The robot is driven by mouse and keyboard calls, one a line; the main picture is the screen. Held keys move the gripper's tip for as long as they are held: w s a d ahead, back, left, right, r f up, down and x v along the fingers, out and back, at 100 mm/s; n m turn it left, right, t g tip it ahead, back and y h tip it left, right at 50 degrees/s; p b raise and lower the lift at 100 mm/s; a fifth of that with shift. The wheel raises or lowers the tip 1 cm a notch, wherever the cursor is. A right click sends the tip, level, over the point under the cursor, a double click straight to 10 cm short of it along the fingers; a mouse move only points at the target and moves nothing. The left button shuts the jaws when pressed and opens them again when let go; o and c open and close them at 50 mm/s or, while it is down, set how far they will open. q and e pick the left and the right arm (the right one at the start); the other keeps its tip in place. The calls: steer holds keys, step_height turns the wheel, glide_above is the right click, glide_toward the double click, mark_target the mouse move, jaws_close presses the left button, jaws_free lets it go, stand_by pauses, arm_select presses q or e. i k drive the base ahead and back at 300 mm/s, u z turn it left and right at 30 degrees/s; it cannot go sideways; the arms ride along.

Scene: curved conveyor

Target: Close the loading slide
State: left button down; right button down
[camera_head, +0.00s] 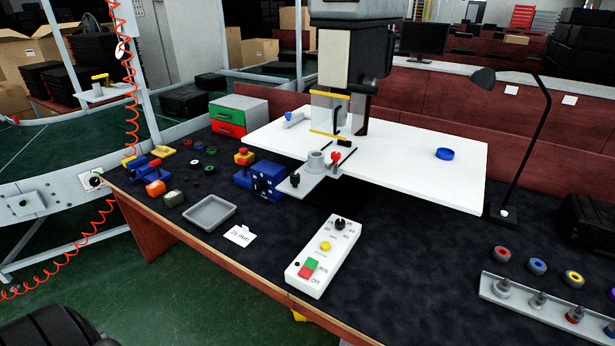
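The loading slide (313,187) is a flat grey plate sticking out past the front edge of the white machine table (425,170), below the press head (345,55). A grey cylindrical holder (316,161) stands on it. A black-knobbed pin (295,178) is at its front left and a red-knobbed lever (334,157) is at its right. A clear guard with yellow edges (330,112) hangs behind the slide. Neither of my grippers is in view.
A white control box (323,257) with buttons lies in front of the slide. A blue block with a red-topped button (258,178) stands to its left. A grey tray (209,212), a desk lamp (530,120) and a rack with coloured rings (545,305) share the dark bench.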

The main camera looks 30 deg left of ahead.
mark_target(301, 183)
steer(key=u, duration=2.6)
steer(key=i, duration=2.15)
steer(key=z, duration=2.75)
